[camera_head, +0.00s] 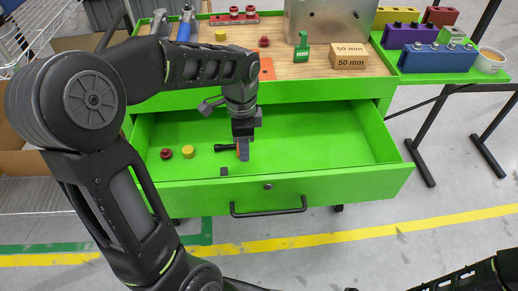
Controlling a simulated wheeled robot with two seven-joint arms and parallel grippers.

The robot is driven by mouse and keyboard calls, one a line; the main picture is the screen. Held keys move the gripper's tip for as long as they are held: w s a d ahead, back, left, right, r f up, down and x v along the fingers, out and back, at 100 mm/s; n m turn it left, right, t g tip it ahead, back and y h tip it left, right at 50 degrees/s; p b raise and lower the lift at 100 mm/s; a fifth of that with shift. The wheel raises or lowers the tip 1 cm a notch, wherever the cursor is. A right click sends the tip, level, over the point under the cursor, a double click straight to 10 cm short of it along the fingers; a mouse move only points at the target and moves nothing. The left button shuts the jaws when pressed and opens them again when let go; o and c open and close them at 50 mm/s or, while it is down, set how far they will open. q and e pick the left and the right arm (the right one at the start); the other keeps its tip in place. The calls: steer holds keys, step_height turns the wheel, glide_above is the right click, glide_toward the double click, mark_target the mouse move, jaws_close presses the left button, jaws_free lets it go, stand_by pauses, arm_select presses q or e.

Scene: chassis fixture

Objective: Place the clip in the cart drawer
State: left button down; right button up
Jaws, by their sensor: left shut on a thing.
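My left gripper (243,139) points down inside the open green drawer (310,135) of the cart. The clip is small and partly hidden by the fingers. It hangs over the drawer's front part, and I cannot tell whether it touches the floor. A red round part (166,153) and a yellow round part (188,152) lie in the drawer to the left. My right gripper is out of view; only part of that arm shows at the bottom right.
The cart's wooden top (390,69) holds a metal box (325,22), a green part (301,47) and a "50 mm" box (348,62). A side shelf at the right carries coloured blocks (438,58) and a cup (490,60). The drawer's right half is clear.

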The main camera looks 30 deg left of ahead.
arm_select(q)
steer(key=shift+f+b, duration=0.55)
steer(key=shift+f, duration=1.9)
steer(key=shift+f+b, duration=0.7)
steer(key=shift+f, duration=1.8)
steer(key=shift+f, duration=0.1)
steer(key=c, duration=1.1)
jaws_free()
steer(key=shift+c, duration=0.2)
step_height(320, 180, up, 12)
steer(key=p, duration=0.3)
